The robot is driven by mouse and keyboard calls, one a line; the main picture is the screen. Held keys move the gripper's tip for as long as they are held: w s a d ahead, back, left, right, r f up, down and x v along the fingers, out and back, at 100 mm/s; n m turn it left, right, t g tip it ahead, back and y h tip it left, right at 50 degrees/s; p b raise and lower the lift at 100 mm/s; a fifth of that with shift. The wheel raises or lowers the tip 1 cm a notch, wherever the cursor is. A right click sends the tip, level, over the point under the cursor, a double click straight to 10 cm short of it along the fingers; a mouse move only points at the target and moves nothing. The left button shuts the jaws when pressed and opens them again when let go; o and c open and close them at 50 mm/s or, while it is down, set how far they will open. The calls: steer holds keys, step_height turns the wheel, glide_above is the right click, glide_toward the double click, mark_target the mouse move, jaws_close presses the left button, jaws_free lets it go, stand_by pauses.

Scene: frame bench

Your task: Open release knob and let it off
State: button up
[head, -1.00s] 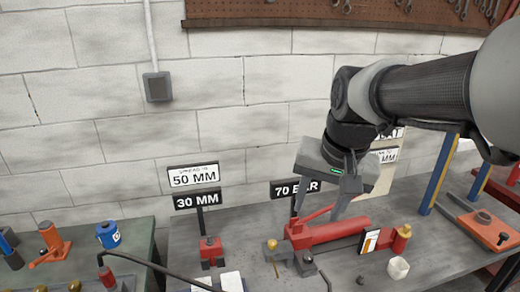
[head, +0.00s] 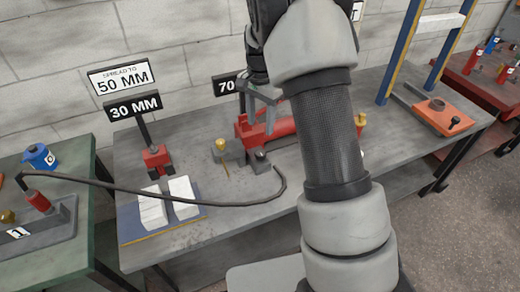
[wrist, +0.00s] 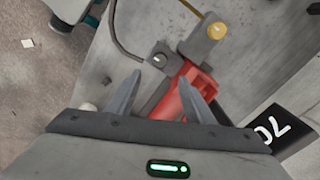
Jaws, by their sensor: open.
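A red pump body (head: 280,132) lies on the grey bench in the head view, partly hidden behind my arm. It also shows between and below my fingers in the wrist view (wrist: 183,98). A dark block with a pale mark on top (wrist: 160,58) sits by its end, just beyond my fingertips. A grey block with a brass-yellow round knob (wrist: 217,30) stands beside it; this knob also shows in the head view (head: 221,145). I cannot tell which part is the release knob. My gripper (wrist: 160,78) is open and empty above the pump, its fingers apart.
A black hose (head: 190,200) curves across the bench. A small red tool (head: 157,158) stands below the 30 MM sign (head: 134,106). White blocks (head: 184,196) lie on a blue mat. The 70 sign (head: 226,86) stands behind the pump. A blue-and-yellow frame (head: 412,45) rises at right.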

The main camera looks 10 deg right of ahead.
mark_target(260, 153)
step_height(260, 153, down, 13)
steer(key=shift+r+b, duration=0.2)
steer(key=shift+b, duration=0.4)
steer(key=c, duration=1.1)
steer(key=shift+o, duration=0.2)
